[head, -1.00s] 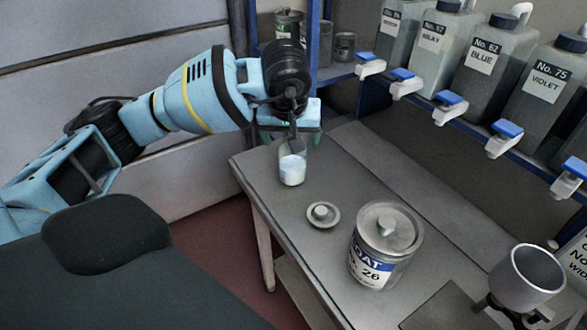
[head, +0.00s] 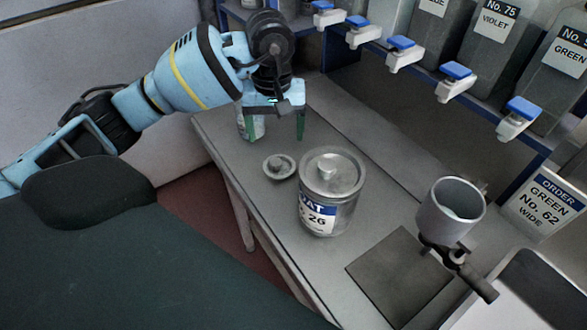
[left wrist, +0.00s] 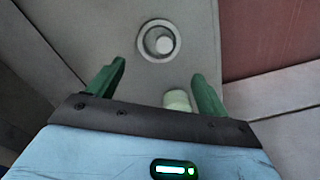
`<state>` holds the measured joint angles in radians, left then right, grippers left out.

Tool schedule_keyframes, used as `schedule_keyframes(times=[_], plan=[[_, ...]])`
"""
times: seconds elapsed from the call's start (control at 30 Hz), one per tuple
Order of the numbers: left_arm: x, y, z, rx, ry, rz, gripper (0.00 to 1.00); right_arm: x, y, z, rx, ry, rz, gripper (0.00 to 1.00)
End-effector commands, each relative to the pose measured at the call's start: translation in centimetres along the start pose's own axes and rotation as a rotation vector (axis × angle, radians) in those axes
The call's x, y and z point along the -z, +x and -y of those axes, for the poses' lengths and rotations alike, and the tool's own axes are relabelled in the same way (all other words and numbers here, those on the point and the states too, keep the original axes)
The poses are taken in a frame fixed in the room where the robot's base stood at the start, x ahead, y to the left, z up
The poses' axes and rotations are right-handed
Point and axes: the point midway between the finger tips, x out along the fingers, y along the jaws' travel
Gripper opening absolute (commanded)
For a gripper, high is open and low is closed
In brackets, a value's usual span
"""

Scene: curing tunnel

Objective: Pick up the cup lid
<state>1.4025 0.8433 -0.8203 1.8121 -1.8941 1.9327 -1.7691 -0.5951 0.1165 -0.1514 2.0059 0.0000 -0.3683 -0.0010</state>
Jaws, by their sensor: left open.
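The cup lid (head: 280,166), a small round grey lid with a raised knob, lies flat on the metal table (head: 345,120). In the left wrist view the lid (left wrist: 147,50) is just beyond the fingertips, between their lines. My left gripper (head: 273,130) is open, green fingers pointing down, behind the lid in the head view and not touching it. The clear cup with pale contents (head: 247,126) stands near the table's far left corner, partly hidden by the left finger. Its pale round top (left wrist: 177,99) shows near the right finger in the left wrist view. My right gripper is not in view.
A large lidded can marked 26 (head: 328,195) stands close to the right of the lid. A grey cup on a dark holder (head: 451,208) is further right, beside a dark flat plate (head: 402,275). Several bottles with blue-handled taps (head: 456,72) line the rack behind.

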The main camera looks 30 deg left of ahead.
Motion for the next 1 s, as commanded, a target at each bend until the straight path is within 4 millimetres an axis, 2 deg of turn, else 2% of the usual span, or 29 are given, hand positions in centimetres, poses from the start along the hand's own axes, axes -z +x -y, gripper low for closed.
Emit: schedule_keyframes(times=[0.27,0.53,0.73,1.0], plan=[[-0.2,0.3,0.0,0.000,-0.003,0.017,0.78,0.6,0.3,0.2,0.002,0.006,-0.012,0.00],[-0.3,2.6,0.0,0.001,-0.003,0.018,0.78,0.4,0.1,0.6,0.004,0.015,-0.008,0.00],[-0.3,3.1,-0.1,-0.001,-0.002,0.017,0.78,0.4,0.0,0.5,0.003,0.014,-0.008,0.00],[-0.8,6.6,-0.4,-0.001,-0.003,0.016,0.78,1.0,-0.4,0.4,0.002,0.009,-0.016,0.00]])
